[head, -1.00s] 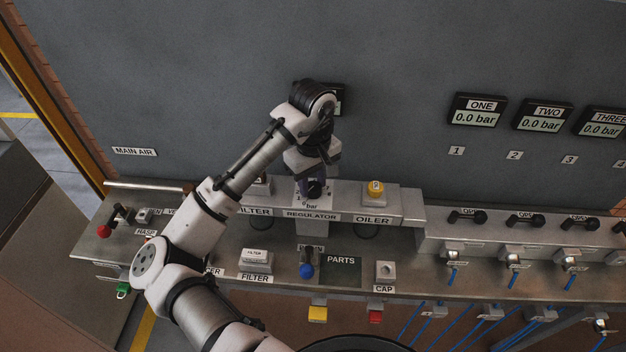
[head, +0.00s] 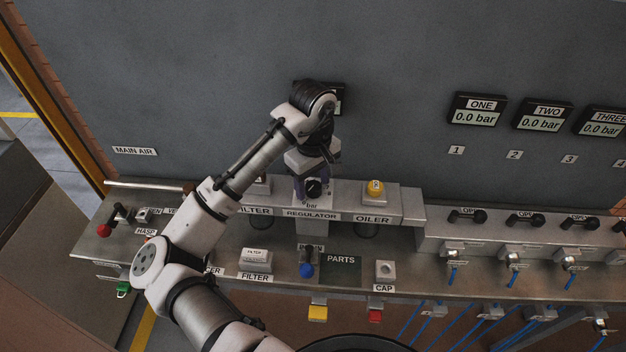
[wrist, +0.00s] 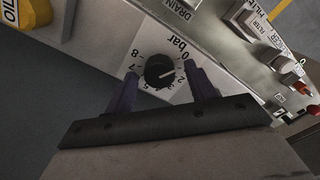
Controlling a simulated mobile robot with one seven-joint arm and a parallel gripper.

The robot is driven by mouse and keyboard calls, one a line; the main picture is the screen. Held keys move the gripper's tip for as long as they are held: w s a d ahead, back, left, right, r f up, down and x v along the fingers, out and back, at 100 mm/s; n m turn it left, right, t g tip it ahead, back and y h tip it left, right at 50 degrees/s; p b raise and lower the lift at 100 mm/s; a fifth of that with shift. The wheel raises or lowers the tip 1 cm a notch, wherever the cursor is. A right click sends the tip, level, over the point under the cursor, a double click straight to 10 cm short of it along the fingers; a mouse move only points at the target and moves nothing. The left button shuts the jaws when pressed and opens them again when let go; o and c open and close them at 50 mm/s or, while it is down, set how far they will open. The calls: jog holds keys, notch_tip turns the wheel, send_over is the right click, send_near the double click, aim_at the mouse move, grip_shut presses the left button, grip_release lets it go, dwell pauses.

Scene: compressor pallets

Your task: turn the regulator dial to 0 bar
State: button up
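The regulator dial (wrist: 159,71) is a round black knob on a light plate marked with numbers and "0 bar". Its pale pointer mark faces right in the wrist view, toward the low numbers near 1 or 2, not at the 0. The dial also shows in the head view (head: 313,187), below my wrist, above the REGULATOR label. My gripper (wrist: 162,75) is open, with one purple finger on each side of the knob and a visible gap to both. The 1 is hidden behind the right finger.
A blue-tipped drain lever (head: 307,268) is below. Gauges one (head: 476,111) and two (head: 542,117) read 0.0 bar.

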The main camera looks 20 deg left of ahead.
aim_at(313, 185)
notch_tip(313, 185, up, 14)
jog(key=b, duration=0.1)
jog(key=shift+b, duration=0.3)
dwell(0.3)
jog(key=shift+f, duration=0.1)
dwell(0.3)
